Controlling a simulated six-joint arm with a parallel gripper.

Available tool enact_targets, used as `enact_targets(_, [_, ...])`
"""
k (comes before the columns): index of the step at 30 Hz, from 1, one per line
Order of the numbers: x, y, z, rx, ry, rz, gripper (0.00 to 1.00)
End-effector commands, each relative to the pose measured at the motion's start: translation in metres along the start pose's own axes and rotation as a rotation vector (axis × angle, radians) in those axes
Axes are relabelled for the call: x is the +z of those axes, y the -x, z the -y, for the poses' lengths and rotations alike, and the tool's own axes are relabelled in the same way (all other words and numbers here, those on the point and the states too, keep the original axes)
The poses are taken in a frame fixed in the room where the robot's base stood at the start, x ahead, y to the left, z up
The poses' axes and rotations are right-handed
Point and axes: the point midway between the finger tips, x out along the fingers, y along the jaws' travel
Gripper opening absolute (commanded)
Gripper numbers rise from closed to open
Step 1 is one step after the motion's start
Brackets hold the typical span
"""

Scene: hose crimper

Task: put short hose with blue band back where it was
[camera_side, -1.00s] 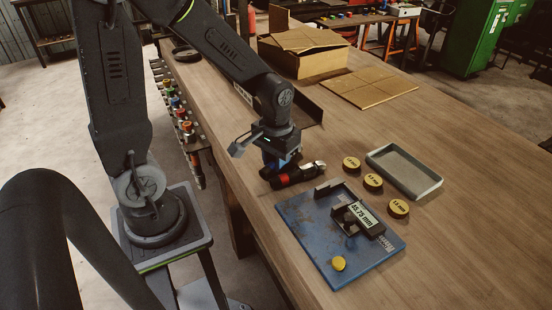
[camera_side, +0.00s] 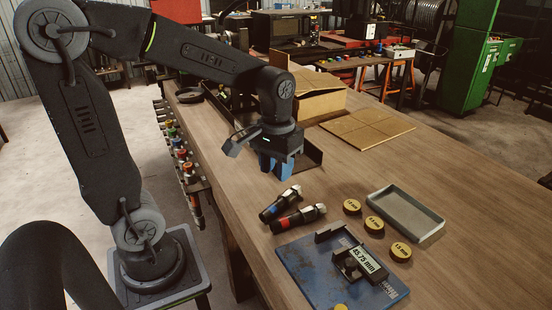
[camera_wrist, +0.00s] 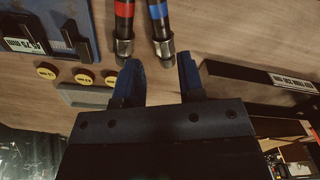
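The short hose with the blue band (camera_side: 280,204) lies on the wooden table, beside and roughly parallel to the hose with the red band (camera_side: 298,218). In the wrist view the blue-banded hose (camera_wrist: 160,28) is right of the red-banded one (camera_wrist: 124,28), both with metal end fittings toward my gripper. My gripper (camera_side: 274,166) is raised above the table, behind the hoses. In the wrist view its two blue fingers (camera_wrist: 160,78) stand apart with nothing between them. The gripper is clear of both hoses.
In front of the hoses is a blue board (camera_side: 310,277) with a black gauge (camera_side: 358,263) marked 45.75 mm. Several yellow discs (camera_side: 374,224) and a grey tray (camera_side: 421,226) stand to the right. Behind are a black angled holder (camera_side: 312,154) and cardboard boxes (camera_side: 310,102).

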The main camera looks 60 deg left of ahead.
Motion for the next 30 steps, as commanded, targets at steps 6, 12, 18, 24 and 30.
enact_targets(6, [0.002,0.021,-0.001,0.002,-0.006,-0.008,0.36])
enact_targets(12, [0.031,0.038,-0.007,0.034,-0.120,-0.149,0.36])
enact_targets(18, [0.071,0.050,-0.012,0.076,-0.289,-0.360,0.36])
enact_targets(24, [0.090,0.051,-0.013,0.095,-0.377,-0.473,0.36])
enact_targets(30, [0.092,0.051,-0.013,0.097,-0.388,-0.483,0.36])
